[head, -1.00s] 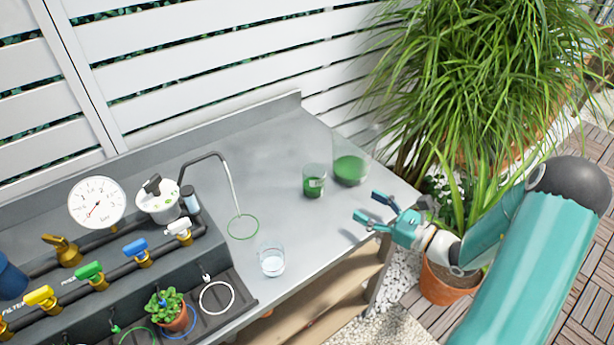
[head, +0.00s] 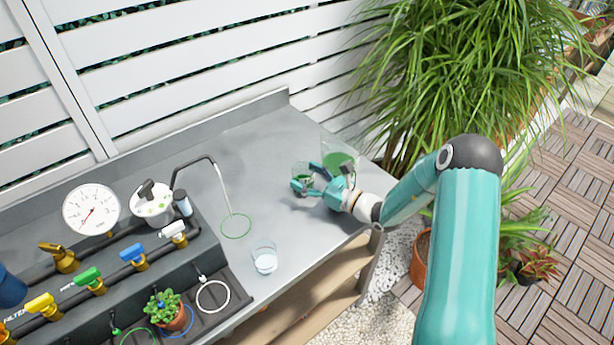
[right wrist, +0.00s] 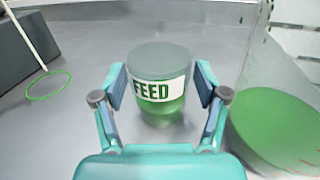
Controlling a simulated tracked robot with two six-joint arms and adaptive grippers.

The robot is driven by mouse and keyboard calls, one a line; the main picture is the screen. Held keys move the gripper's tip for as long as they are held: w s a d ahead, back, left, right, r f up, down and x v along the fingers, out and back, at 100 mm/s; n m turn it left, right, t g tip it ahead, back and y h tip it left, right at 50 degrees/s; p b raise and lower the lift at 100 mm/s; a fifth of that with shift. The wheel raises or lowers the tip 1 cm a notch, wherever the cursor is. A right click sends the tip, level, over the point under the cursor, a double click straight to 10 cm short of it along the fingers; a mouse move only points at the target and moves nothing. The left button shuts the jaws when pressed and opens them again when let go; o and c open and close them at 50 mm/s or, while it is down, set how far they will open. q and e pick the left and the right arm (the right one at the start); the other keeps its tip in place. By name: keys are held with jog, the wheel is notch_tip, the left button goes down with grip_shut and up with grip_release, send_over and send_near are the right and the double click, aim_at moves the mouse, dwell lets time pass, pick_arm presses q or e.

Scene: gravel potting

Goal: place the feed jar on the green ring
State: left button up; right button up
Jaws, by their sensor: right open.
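The feed jar (right wrist: 160,80) is a small clear jar with green contents and a white FEED label. It stands upright on the grey bench. In the head view the jar (head: 302,170) is partly hidden by my right gripper (head: 309,178). In the right wrist view my right gripper (right wrist: 162,88) is open, with one finger on each side of the jar. I cannot tell whether either finger touches it. The green ring (head: 237,226) lies flat on the bench below the thin spout, left of the jar; it also shows in the right wrist view (right wrist: 48,85). My left gripper is not in view.
A larger clear vessel with green liquid (head: 340,158) stands close beside the jar, right of it in the right wrist view (right wrist: 275,130). A glass of clear liquid (head: 264,258) stands near the front edge. The bench between jar and ring is clear.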

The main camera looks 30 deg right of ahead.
aim_at(305, 166)
jog(key=shift+w+a, duration=0.2)
jog(key=shift+w, duration=0.45)
jog(key=c, duration=1.2)
jog(key=shift+r, duration=0.25)
jog(key=shift+c, duration=0.2)
jog(key=shift+r+b, duration=0.3)
jog(key=shift+r, duration=1.1)
jog(key=shift+s+d+r, duration=0.1)
jog(key=shift+s+d, duration=0.05)
jog(key=shift+s, duration=0.15)
jog(key=b+v, duration=0.3)
jog(key=v, duration=1.4)
jog(key=shift+s, duration=0.2)
